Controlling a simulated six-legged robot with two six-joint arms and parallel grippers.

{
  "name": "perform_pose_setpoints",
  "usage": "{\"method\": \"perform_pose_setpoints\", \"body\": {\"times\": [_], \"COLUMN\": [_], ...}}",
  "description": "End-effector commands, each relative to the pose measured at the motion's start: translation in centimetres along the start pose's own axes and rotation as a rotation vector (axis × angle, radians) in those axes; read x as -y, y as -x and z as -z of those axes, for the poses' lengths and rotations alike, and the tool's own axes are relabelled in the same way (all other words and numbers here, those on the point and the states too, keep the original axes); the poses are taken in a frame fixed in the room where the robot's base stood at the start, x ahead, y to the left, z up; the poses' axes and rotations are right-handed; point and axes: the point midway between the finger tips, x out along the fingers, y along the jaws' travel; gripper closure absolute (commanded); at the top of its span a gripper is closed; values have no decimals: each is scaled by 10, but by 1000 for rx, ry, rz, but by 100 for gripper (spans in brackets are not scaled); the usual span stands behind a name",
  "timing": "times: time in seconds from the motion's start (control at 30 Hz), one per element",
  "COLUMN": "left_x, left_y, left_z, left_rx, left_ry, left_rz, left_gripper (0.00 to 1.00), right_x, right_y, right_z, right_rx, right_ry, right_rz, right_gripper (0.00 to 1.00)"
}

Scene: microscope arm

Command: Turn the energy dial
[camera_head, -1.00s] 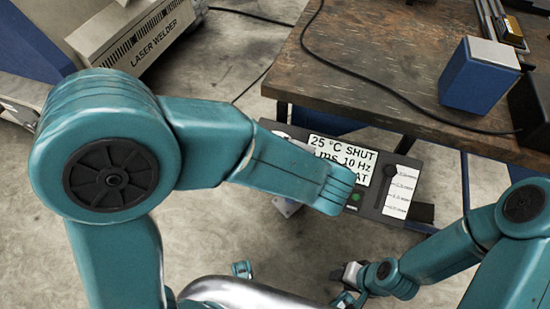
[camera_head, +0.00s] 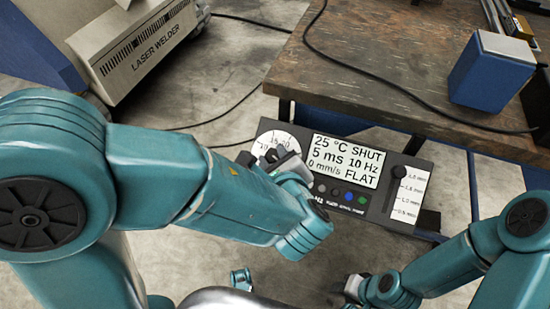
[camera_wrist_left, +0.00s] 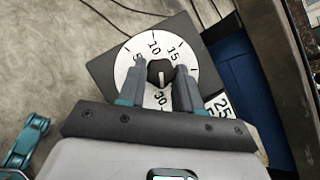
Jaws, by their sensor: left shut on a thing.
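The energy dial is a white round face (camera_head: 291,137) with numbers at the left end of the dark control panel (camera_head: 400,156). In the left wrist view the dial face (camera_wrist_left: 132,57) shows 5, 10, 15 and 30 around a black knob (camera_wrist_left: 160,72). A pale mark on the knob points down the picture, toward the 30 side. My left gripper (camera_head: 275,160) is at the dial; in the wrist view its two fingers (camera_wrist_left: 158,84) are shut on the knob, one on each side. My right gripper (camera_head: 352,289) is low and away from the panel; its jaws are too small to read.
The panel's display (camera_head: 345,160) reads 25 °C SHUT, 5 ms 10 Hz, FLAT. A slider (camera_head: 398,173) and several small buttons (camera_head: 348,196) are on the panel. A wooden table (camera_head: 400,80) with a blue box (camera_head: 492,72) stands behind; a laser welder cabinet (camera_head: 148,50) is at the back left.

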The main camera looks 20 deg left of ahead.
Motion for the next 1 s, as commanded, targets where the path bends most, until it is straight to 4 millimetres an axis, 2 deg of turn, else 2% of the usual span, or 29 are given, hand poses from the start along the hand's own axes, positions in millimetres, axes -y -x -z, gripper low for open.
{"method": "perform_pose_setpoints", "body": {"times": [0.4,0.43,0.5,1.0], "left_x": [1,0,0,3], "left_y": [0,0,0,4], "left_z": [0,0,0,-2], "left_rx": [-1,-1,-1,0], "left_ry": [-7,-7,-6,-4], "left_rz": [5,5,5,2], "left_gripper": [96,56,40,40], "right_x": [0,0,0,1], "right_y": [0,0,0,4], "right_z": [0,0,0,0], "right_rx": [-1,-1,-1,0], "right_ry": [0,0,0,0], "right_rz": [0,0,0,0], "right_gripper": [57,57,57,57]}}
